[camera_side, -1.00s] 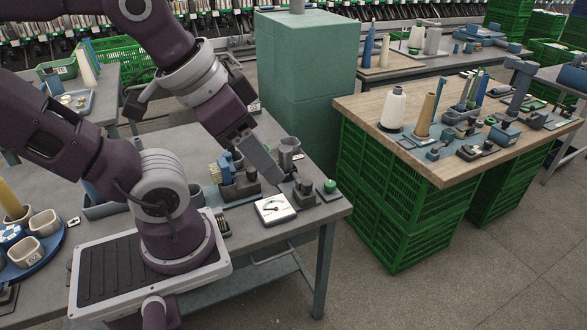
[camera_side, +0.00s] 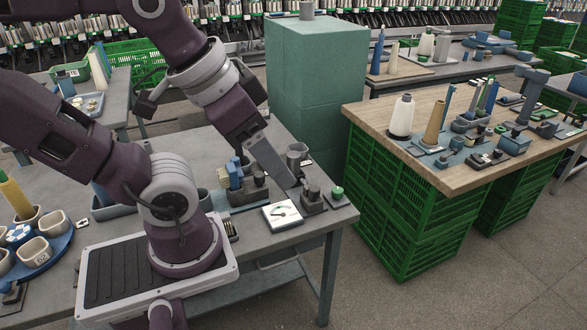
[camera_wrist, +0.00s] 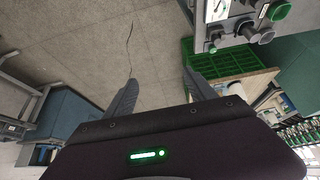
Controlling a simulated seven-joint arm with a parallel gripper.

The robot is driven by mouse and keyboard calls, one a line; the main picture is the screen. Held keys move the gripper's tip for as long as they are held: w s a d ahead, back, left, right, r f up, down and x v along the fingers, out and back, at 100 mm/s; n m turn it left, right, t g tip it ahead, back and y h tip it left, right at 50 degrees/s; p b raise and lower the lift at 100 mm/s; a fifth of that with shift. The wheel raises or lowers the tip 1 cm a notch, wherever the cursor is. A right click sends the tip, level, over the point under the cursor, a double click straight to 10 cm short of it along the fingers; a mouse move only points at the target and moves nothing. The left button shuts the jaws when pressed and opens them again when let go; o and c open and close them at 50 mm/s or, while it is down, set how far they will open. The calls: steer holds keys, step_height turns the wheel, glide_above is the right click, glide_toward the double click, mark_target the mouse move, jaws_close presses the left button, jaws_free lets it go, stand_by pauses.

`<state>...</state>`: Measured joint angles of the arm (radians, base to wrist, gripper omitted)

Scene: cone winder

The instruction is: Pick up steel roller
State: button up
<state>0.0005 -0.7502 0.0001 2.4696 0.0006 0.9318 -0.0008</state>
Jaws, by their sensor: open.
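I cannot single out the steel roller with certainty. A grey, metallic, cup-like cylinder (camera_side: 297,153) stands near the far right edge of the grey bench, just behind my gripper in the side view. A dark grey fixture with a short post (camera_side: 313,200) stands at the bench's right end. My gripper (camera_side: 289,182) reaches down between these in the side view; contact is unclear. In the wrist view my gripper (camera_wrist: 160,77) has its two fingers spread, with only bare floor showing between them. Grey cylindrical parts (camera_wrist: 247,28) show at that view's upper right.
A white dial gauge (camera_side: 283,215) and a green-topped piece (camera_side: 337,192) sit close to the gripper on the grey bench (camera_side: 285,240). A teal cabinet (camera_side: 317,90) stands behind. A wooden-topped table (camera_side: 440,175) with cones is to the right, across open floor.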

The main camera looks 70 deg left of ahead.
step_height(320, 180, up, 5)
steer(key=w+a+n+t, duration=0.2)
steer(key=w+a, duration=0.2)
steer(key=w, duration=0.4)
steer(key=n+y, duration=0.8)
steer(key=y, duration=0.2)
glide_above(292, 163)
steer(key=s, duration=0.1)
steer(key=f, duration=0.2)
steer(key=shift+t, duration=0.5)
steer(key=f, duration=2.1)
steer(key=d+f, duration=0.1)
steer(key=f, duration=1)
steer(key=shift+f, duration=0.3)
steer(key=x, duration=0.6)
steer(key=shift+a+f, duration=0.15)
steer(key=shift+f, duration=0.1)
steer(key=shift+w+a+f, duration=0.15)
steer(key=shift+w+a, duration=0.1)
steer(key=shift+w, duration=0.05)
jaws_close()
